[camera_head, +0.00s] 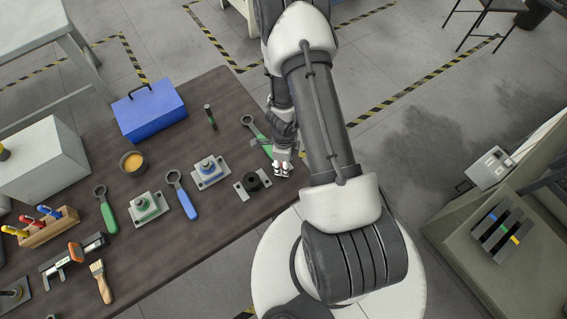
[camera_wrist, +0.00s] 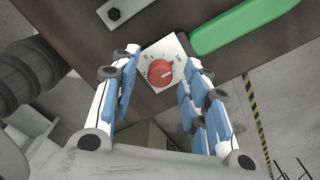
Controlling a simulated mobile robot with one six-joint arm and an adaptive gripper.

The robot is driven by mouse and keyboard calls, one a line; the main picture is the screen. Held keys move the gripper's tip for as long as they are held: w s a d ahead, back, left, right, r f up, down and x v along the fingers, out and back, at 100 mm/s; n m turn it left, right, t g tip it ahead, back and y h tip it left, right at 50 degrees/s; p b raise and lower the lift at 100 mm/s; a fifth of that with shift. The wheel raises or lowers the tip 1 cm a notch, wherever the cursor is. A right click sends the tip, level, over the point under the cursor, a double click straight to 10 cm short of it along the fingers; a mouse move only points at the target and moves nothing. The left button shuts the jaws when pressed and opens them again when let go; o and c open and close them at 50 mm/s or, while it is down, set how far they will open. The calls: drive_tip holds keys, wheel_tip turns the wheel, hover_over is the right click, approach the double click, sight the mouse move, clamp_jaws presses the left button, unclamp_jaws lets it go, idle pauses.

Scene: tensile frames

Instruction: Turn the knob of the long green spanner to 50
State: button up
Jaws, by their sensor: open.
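The long green spanner (camera_head: 258,137) lies on the brown workbench, its lower end partly behind my arm; its green handle (camera_wrist: 245,22) shows at the top right of the wrist view. A red round knob (camera_wrist: 160,73) sits on a square white dial plate (camera_wrist: 153,50) beside the handle. A pale pointer mark on the knob faces right and slightly up; the scale numbers are too small to read surely. My gripper (camera_wrist: 158,68) is open, one finger on each side of the knob, apparently not touching it. In the head view, my gripper (camera_head: 282,169) hides the knob at the bench edge.
Blue (camera_head: 182,196) and shorter green (camera_head: 107,212) spanners, mounted fittings (camera_head: 210,172) and a blue toolbox (camera_head: 149,108) lie farther left. The bench edge is close to my gripper.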

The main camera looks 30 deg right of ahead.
clamp_jaws()
idle(0.4)
drive_tip(key=n, duration=0.4)
drive_tip(key=shift+n, duration=0.4)
drive_tip(key=n, duration=0.4)
drive_tip(key=shift+n, duration=0.3)
drive_tip(key=n, duration=0.4)
drive_tip(key=shift+n, duration=2.2)
